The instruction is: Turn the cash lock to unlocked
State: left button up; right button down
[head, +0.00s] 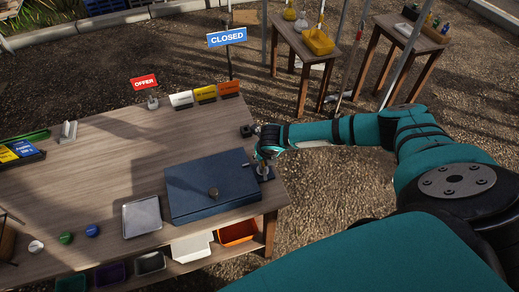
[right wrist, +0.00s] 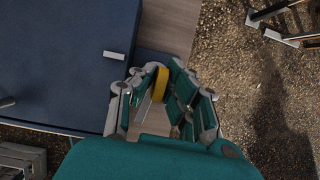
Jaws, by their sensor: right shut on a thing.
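The dark blue cash box (head: 200,178) lies closed on the wooden table, with a dark knob (head: 213,192) on its lid. It fills the left of the right wrist view (right wrist: 60,60), where a small light tab (right wrist: 114,55) shows near its right edge. My right gripper (head: 266,157) is just beyond the box's right side, at the table edge. In the right wrist view its fingers (right wrist: 158,88) are shut on a yellow piece (right wrist: 161,82), above a small blue plate (right wrist: 150,58). The fingers partly hide this piece; I cannot read a lock position. My left gripper is not in view.
A grey tray (head: 142,217) lies left of the box. An OFFER sign (head: 144,83) and coloured cards (head: 205,94) stand along the back edge. Bins, one orange (head: 238,232), sit on the shelf below.

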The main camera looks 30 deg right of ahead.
jog(key=shift+n, duration=0.3)
jog(key=shift+n+p, duration=0.3)
jog(key=shift+n+y, duration=0.4)
jog(key=c, duration=1.3)
grip_release()
jog(key=shift+r, duration=0.1)
